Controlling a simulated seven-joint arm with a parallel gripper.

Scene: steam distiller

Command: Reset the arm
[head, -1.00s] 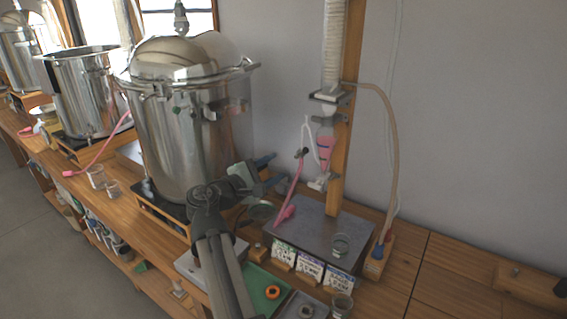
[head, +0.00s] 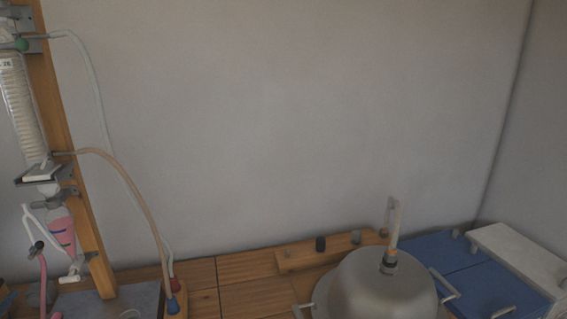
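My arm and gripper are not in the current head view, so I cannot see whether the gripper is open or shut. The view shows the right end of the bench and the wall. A condenser column (head: 22,112) on a wooden post stands at the far left. A separator vessel with pink liquid (head: 62,232) hangs below it.
A metal dome lid (head: 375,289) with side handles and a pale tube on top stands at the lower right. A wooden bar with dark knobs (head: 300,258) lies behind it. A blue surface (head: 480,285) and a white box (head: 520,258) are right.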

